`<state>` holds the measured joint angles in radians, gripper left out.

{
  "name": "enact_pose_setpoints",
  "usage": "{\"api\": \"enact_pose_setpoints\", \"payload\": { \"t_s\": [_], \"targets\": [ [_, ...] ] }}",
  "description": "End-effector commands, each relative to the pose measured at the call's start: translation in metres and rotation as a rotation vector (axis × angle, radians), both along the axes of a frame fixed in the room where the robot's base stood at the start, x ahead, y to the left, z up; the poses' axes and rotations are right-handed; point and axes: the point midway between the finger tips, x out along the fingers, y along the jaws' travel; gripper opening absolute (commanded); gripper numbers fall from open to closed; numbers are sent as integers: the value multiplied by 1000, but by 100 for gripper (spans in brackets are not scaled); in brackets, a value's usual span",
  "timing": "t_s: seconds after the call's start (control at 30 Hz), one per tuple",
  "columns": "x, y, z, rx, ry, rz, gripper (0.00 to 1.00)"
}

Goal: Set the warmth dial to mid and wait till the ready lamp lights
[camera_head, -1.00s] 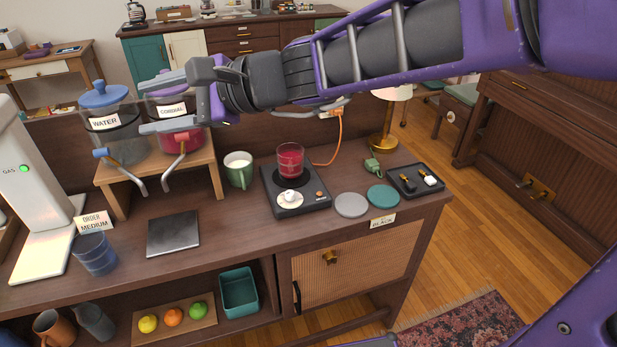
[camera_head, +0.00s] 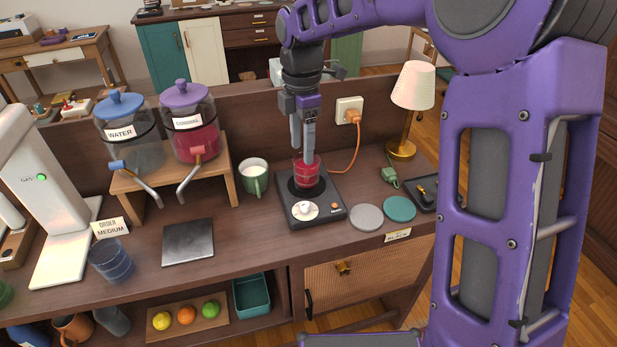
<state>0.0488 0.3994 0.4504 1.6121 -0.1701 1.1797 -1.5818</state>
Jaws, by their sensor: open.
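The black warmer (camera_head: 325,217) stands on the counter. Its warmth dial (camera_head: 305,209) is a white knob on a pale round face at the front; its setting is too small to read. A small orange lamp (camera_head: 334,205) sits right of the dial; I cannot tell if it is lit. A glass of red drink (camera_head: 307,173) stands on the warmer's round plate. My gripper (camera_head: 303,149) is open and points down behind the dial, its fingertips overlapping the glass's top in the picture. I cannot tell if they touch the glass. Nothing shows held between the fingers.
A green mug (camera_head: 254,178) stands left of the warmer. Two coasters, grey (camera_head: 366,217) and teal (camera_head: 399,208), lie to its right. An orange cord (camera_head: 353,146) runs to the wall socket behind. A lamp (camera_head: 411,90) and black tray (camera_head: 421,191) are further right, the tray partly hidden by my arm.

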Motion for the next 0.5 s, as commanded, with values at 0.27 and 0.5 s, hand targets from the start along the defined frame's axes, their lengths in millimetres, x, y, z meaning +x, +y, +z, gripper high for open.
{"api": "enact_pose_setpoints", "payload": {
  "t_s": [0.27, 0.5],
  "targets": [
    [2, -3, -23, -11, -9, 32, 61],
    [2, -3, -76, -10, -9, 31, 61]
  ]
}}
